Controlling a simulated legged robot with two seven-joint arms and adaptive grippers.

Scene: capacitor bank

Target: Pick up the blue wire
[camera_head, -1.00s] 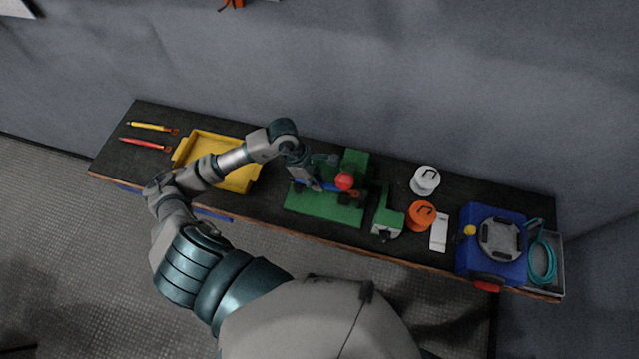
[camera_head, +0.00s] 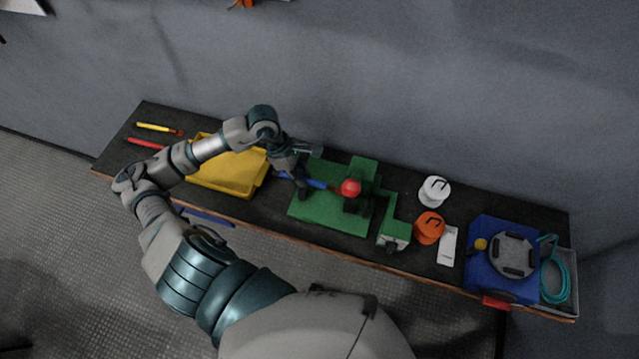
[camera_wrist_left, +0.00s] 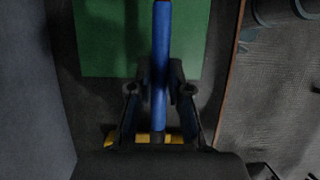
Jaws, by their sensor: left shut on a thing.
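The blue wire (camera_head: 317,183) is a straight blue rod above the left part of the green base (camera_head: 328,219). Its right end lies close to the red ball (camera_head: 351,187), and I cannot tell whether they touch. My left gripper (camera_head: 302,182) is shut around the wire near its left end, and a short piece sticks out to the left. In the left wrist view the wire (camera_wrist_left: 162,55) runs between the two dark fingers (camera_wrist_left: 160,88) and on over the green base. My right gripper is not in view.
A yellow tray (camera_head: 232,190) stands to the left, under my forearm. Yellow and red tools (camera_head: 153,127) lie at the far left. White (camera_head: 434,191) and orange (camera_head: 429,228) spools and a blue box (camera_head: 487,283) stand to the right. A wall rises behind the bench.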

